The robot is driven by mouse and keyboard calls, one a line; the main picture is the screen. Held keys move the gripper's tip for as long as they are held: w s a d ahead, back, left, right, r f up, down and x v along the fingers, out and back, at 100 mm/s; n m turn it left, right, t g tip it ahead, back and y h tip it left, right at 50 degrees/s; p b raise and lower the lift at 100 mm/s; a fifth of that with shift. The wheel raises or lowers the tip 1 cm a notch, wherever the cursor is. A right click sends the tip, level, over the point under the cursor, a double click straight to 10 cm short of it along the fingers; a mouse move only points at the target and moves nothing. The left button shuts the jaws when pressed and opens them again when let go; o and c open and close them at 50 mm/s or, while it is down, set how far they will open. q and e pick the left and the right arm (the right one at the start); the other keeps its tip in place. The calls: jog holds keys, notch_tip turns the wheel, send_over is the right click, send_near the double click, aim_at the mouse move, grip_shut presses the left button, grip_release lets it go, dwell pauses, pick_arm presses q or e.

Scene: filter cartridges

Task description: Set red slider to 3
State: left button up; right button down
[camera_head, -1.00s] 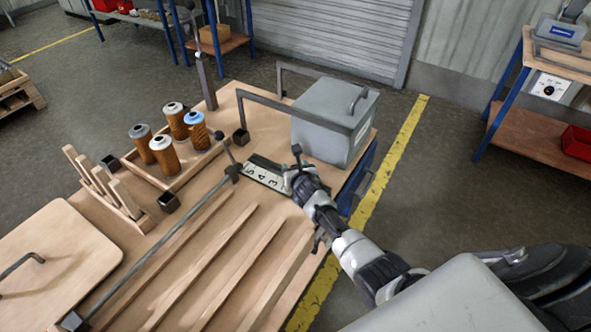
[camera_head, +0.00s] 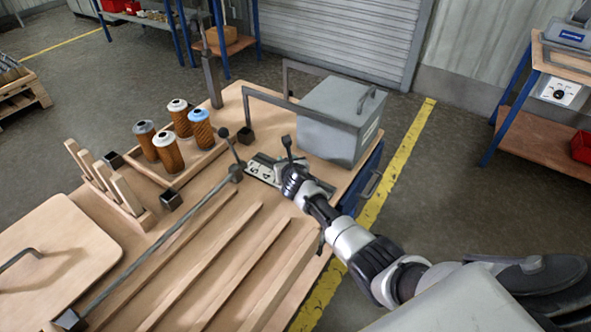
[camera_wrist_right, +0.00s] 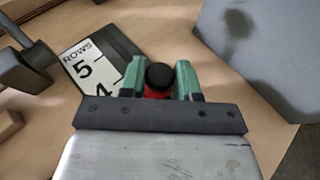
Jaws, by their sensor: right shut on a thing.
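The red slider (camera_wrist_right: 156,91) shows between my right gripper's green fingers in the right wrist view, with a black knob (camera_wrist_right: 160,75) above it. My right gripper (camera_wrist_right: 166,82) is shut on it. In the head view my right gripper (camera_head: 291,174) is at the right end of the white number scale (camera_head: 261,168), and a black-tipped stem (camera_head: 287,142) stands up at it. The scale (camera_wrist_right: 84,68) reads ROWS, 5 and 4 in the wrist view; the 4 is partly covered by the gripper, and lower numbers are hidden. My left gripper is not in view.
A grey box (camera_head: 338,112) with a handle stands right behind the scale. A second black-tipped lever (camera_head: 229,146) with a long rod is left of it. Several filter cartridges (camera_head: 168,152) stand in a wooden tray. Wooden strips (camera_head: 235,245) lie in front.

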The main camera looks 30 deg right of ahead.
jog(key=shift+s+d, duration=0.1)
jog(key=c, duration=0.9)
grip_release()
jog(key=shift+o, duration=0.2)
jog(key=shift+s+r+p, duration=0.25)
jog(key=shift+s+p, duration=0.2)
jog(key=p+v, duration=0.2)
jog(key=v, duration=0.6)
jog(key=shift+s+a+r+p, duration=0.1)
jog(key=shift+s+a+p, duration=0.15)
jog(key=shift+s+p, duration=0.15)
jog(key=shift+s+a+r, duration=0.15)
jog(key=shift+s, duration=0.3)
